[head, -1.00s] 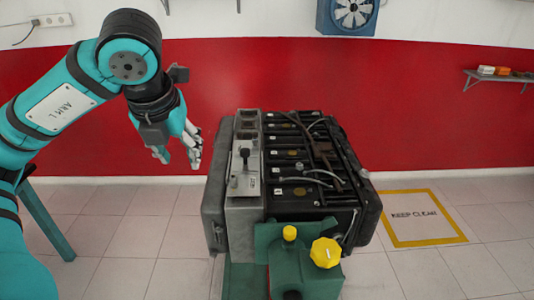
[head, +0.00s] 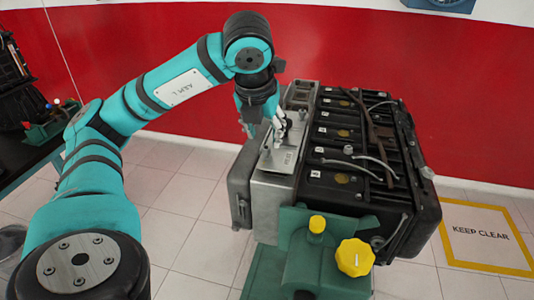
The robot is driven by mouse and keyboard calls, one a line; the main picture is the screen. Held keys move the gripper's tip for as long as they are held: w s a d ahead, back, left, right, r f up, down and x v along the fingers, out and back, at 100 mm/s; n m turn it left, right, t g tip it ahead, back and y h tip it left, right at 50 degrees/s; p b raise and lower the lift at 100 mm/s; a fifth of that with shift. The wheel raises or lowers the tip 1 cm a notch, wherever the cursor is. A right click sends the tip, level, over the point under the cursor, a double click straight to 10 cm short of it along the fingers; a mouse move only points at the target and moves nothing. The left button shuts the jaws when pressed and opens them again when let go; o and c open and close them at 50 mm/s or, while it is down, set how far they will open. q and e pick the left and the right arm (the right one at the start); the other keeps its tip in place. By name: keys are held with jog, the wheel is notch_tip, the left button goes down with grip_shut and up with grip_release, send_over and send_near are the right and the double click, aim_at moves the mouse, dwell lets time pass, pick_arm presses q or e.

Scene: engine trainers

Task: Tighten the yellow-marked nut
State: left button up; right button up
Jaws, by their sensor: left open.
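The engine trainer (head: 362,120) is a black block with a grey side and a metal plate (head: 279,158) on its upper left. My left gripper (head: 265,129) is open at the far end of this plate, pointing down. Its fingers partly cover the plate and the dark fitting on it, and I cannot tell if they touch. No nut with a yellow mark can be made out clearly. A small yellow cap (head: 317,224) and a larger yellow knob (head: 355,257) sit on the green stand (head: 318,262) at the front. My right gripper is not in view.
Hoses and a dark pipe (head: 376,135) run over the engine top. A dark bench (head: 28,150) with equipment stands at the left. A yellow-framed floor area marked KEEP CLEAR (head: 481,231) lies at the right. A red wall is behind.

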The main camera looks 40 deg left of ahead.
aim_at(266, 148)
pick_arm(q)
jog(key=x, duration=0.2)
jog(key=shift+a+f+p, duration=0.25)
jog(key=shift+f+p, duration=0.1)
jog(key=shift+f, duration=0.05)
jog(key=shift+x, duration=1.3)
jog(key=shift+d, duration=0.1)
jog(key=shift+c, duration=0.6)
grip_shut()
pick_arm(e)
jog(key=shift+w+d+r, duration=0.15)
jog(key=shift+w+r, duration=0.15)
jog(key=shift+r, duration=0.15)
